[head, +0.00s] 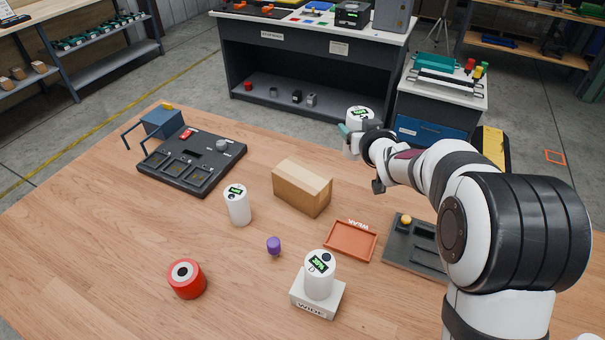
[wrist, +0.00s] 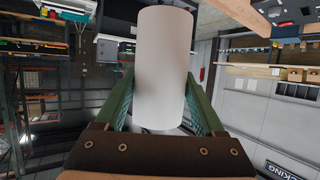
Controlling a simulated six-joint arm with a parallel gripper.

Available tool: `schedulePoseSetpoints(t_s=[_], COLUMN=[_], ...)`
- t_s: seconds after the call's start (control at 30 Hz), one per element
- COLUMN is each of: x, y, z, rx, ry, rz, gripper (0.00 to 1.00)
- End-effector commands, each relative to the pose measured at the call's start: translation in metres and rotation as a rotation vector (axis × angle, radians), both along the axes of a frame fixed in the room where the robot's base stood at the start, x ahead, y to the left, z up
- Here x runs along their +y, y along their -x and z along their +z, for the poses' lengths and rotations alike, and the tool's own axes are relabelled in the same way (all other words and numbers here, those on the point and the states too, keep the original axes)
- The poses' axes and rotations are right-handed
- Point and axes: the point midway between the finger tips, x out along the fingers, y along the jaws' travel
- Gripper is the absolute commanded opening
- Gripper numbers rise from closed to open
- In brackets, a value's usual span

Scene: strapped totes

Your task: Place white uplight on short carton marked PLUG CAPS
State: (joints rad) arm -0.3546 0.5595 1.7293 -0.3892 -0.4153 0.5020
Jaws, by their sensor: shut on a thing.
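My gripper (head: 350,134) is shut on a white cylindrical uplight (head: 359,115) with a green display on top, held up in the air beyond the table's back right part. In the wrist view the plain white uplight (wrist: 163,65) stands between the green fingers of my gripper (wrist: 160,100). A brown carton (head: 302,190) sits on the table, below and to the left of my gripper; no marking shows on its visible faces. Two similar white cylinders are on the table: one stands alone (head: 238,207), another (head: 319,277) on a white block marked WIDE (head: 316,304).
An orange tray (head: 350,241) lies right of the carton, beside a dark grey tray (head: 415,246) partly behind my arm. A purple piece (head: 273,245), a red cylinder (head: 187,279) and a black panel (head: 190,165) are left. The carton's top is clear.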

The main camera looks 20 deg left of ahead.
Motion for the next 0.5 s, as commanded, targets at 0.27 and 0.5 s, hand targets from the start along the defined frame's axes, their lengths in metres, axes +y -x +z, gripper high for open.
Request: schedulePoseSetpoints(t_s=[0.27, 0.5], x=[0.055, 0.116], y=[0.015, 0.018], z=[-0.019, -0.056], rx=[0.001, -0.002], ry=[-0.002, -0.002], rz=[0.058, 0.056], gripper=[0.00, 0.00])
